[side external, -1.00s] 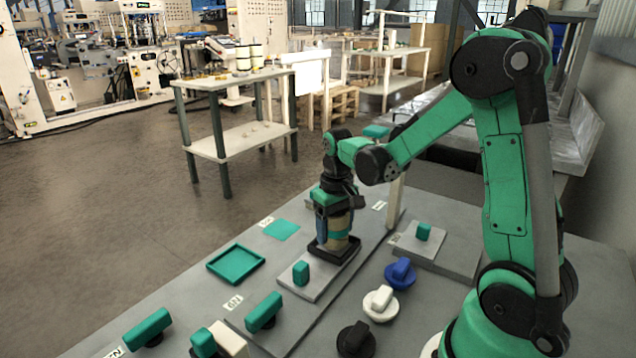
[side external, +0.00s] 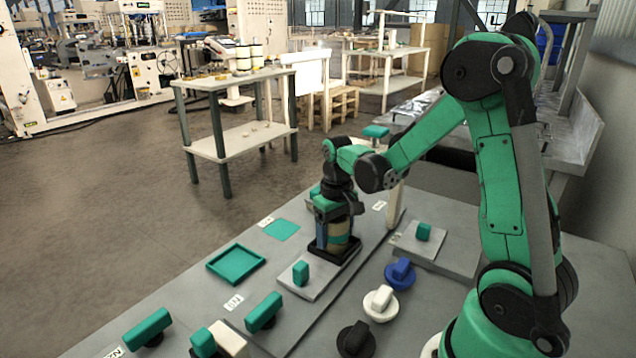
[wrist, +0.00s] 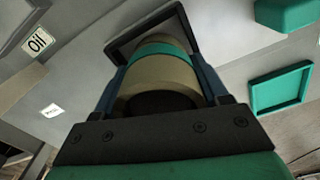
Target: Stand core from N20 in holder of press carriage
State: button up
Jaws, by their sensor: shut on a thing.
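The core (side external: 341,238) is a tan tube with a green band. My gripper (side external: 336,236) is shut around it with its blue fingers, and the core stands upright below the wrist. Its lower end is at the black square holder (side external: 317,252) on the light grey carriage plate (side external: 325,278), which has a green handle (side external: 301,272). In the wrist view the core (wrist: 158,82) lies between the two fingers, and the holder's black rim (wrist: 180,12) surrounds its far end. Whether the core rests on the holder's floor is hidden.
A green tray (side external: 236,264) and flat green square (side external: 282,230) lie left. Green-handled pieces (side external: 264,312) are in front. Blue (side external: 400,273), white (side external: 380,303) and black (side external: 355,340) knobs stand right. A post (side external: 396,203) rises behind the holder.

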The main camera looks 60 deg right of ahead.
jog(key=o, duration=1.3)
jog(key=shift+r, duration=3.95)
jog(key=s+a+n+t, duration=0.1)
jog(key=a+t, duration=0.1)
jog(key=a, duration=0.2)
jog(key=s+a+r+n+t, duration=0.1)
jog(key=a+t, duration=0.1)
jog(key=a, duration=0.2)
jog(key=s+a+r+n+t, duration=0.1)
jog(key=a+t, duration=0.2)
jog(key=a, duration=0.2)
jog(key=shift+s+n, duration=0.1)
jog(key=shift+n, duration=0.2)
